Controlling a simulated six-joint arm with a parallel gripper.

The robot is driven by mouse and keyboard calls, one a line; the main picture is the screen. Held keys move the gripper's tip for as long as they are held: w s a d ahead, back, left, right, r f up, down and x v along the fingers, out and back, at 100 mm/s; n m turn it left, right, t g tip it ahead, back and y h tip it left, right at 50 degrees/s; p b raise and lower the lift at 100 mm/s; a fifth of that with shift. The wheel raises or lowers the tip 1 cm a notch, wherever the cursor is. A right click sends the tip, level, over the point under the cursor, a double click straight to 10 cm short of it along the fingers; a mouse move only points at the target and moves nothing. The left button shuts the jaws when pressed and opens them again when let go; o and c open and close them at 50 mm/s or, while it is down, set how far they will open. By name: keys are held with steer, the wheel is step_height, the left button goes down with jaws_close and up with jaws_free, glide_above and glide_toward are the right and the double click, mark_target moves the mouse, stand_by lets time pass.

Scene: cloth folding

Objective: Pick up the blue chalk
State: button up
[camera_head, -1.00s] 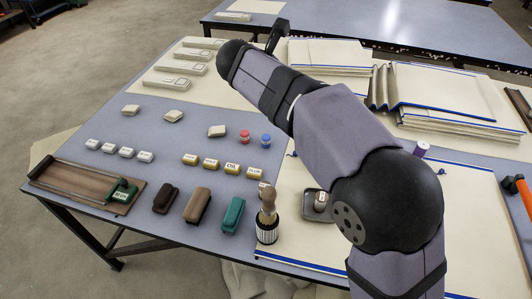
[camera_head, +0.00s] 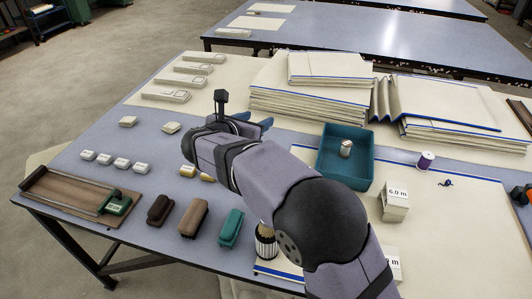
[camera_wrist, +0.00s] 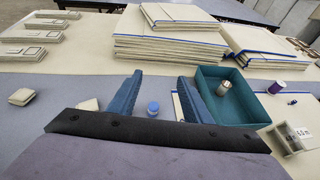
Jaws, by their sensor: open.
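The blue chalk (camera_wrist: 153,109) is a small upright blue cylinder on the grey table. In the wrist view it shows between my gripper's two blue fingers, with space on both sides. My gripper (camera_wrist: 160,80) is open and empty. In the head view my gripper (camera_head: 254,121) is above the middle of the table, and the arm hides the chalk there. The red piece that stood beside the chalk is hidden in both current views.
A teal tray (camera_head: 328,166) holding a small metal cylinder (camera_head: 346,148) stands right of my gripper. Folded cloth stacks (camera_head: 300,105) lie behind. White blocks (camera_head: 120,163) and brown and green blocks (camera_head: 230,228) sit at left and front. A purple spool (camera_head: 426,160) is at right.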

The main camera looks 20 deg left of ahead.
step_height(320, 180, down, 13)
steer(key=shift+f, duration=0.1)
steer(key=shift+p+x, duration=0.35)
steer(key=shift+x, duration=3.35)
steer(key=shift+r, duration=0.25)
jaws_close()
step_height(320, 180, up, 10)
steer(key=shift+p, duration=0.35)
